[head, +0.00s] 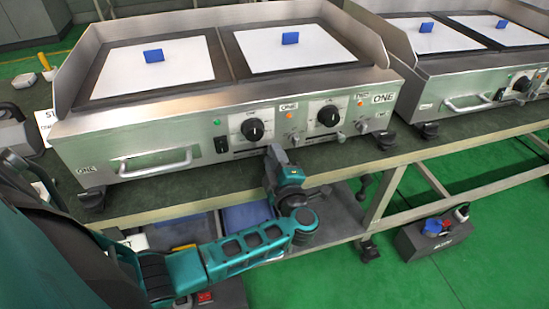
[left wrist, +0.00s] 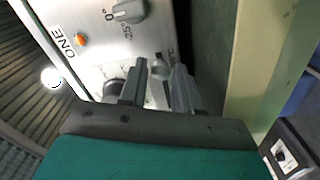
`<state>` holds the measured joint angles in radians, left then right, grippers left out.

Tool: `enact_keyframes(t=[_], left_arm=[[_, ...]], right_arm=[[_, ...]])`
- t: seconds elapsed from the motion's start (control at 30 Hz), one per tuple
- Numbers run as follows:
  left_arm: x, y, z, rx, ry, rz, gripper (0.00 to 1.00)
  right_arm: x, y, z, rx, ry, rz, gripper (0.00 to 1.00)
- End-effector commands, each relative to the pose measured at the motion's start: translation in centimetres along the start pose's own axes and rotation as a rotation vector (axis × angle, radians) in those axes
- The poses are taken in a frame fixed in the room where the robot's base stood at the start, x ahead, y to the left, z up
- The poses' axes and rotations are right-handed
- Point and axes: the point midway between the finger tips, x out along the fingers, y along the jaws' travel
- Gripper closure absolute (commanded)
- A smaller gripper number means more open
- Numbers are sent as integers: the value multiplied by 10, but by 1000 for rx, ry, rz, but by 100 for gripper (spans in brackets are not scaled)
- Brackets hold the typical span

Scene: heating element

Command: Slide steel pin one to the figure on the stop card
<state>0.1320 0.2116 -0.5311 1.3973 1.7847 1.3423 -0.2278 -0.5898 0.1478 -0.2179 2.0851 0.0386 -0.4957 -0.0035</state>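The steel pin one (left wrist: 160,67) seems to be the small silver peg on the front panel; in the head view a small peg (head: 293,141) shows below the orange light and ONE label. My left gripper (head: 272,150) is at the lower front of the panel. In the left wrist view its two fingers (left wrist: 161,77) stand apart, with the peg showing between or just beyond their tips; I cannot tell whether they touch it. A white stop card (head: 44,122) stands at the left edge, mostly cut off, its figure unreadable. My right gripper is not in view.
The griddle (head: 200,128) has black knobs (head: 253,129), a handle (head: 155,165) and dark feet, and stands on a dark bench (head: 225,178). Blue blocks (head: 153,56) sit on its white sheets. A second griddle (head: 460,75) stands at right. A dark toolbox (head: 436,236) is on the green floor.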

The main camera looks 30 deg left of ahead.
Motion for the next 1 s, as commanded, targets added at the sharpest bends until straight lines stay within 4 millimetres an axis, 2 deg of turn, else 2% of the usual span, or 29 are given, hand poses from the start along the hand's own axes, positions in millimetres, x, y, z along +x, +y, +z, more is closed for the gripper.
enact_keyframes(t=[0.03, 0.33, 0.73, 1.0], left_arm=[[0, 0, 0, 0, 0, 0, 73], [0, 0, 0, 0, 0, 0, 100], [0, 0, -1, 0, 0, -1, 100], [0, -11, -33, 4, 0, -4, 100]], right_arm=[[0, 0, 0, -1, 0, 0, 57], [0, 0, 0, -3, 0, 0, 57], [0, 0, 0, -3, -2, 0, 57], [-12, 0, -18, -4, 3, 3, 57]])
